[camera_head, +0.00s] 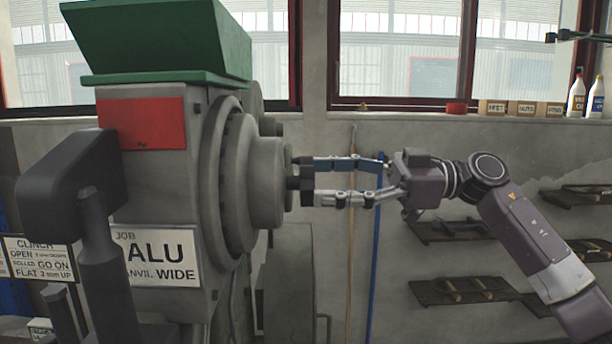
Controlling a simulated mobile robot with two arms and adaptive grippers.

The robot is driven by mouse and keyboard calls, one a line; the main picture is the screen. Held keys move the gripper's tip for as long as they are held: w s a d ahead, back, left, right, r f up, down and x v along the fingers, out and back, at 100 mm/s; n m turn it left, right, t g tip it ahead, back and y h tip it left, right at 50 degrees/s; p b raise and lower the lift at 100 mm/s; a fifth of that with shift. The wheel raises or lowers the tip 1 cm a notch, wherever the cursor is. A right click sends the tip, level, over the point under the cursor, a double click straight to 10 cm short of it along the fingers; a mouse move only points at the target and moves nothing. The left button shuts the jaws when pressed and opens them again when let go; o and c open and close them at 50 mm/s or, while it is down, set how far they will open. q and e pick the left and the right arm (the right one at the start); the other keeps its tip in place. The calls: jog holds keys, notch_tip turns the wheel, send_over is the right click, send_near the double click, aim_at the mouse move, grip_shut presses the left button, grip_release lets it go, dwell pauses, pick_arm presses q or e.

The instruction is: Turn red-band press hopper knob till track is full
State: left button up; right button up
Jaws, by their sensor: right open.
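The press (170,200) is a grey machine with a red band (142,123) on its upper front and a green hopper (165,40) on top. A dark knob (302,182) sticks out at the right end of the press's round side hub (268,180). My right gripper (308,181) comes in from the right, its two fingers apart, one above and one below the knob's height. The fingertips are at the knob; whether they touch it I cannot tell. The track and its filling cannot be made out. My left gripper is not in view.
A job sign (155,256) reading ALU hangs on the press front. Another sign (40,258) stands at the left. Wall shelves (460,290) hold tools at the right. Bottles (577,95) and small boxes (525,108) stand on the window sill. A blue pole (374,270) leans behind my gripper.

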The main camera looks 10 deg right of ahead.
aim_at(307, 180)
jog(key=a, duration=0.3)
jog(key=shift+w+a, duration=0.15)
jog(key=shift+w, duration=0.1)
jog(key=shift+c, duration=0.4)
jog(key=c, duration=1.1)
jog(key=shift+n+p, duration=0.3)
jog(key=shift+p, duration=0.05)
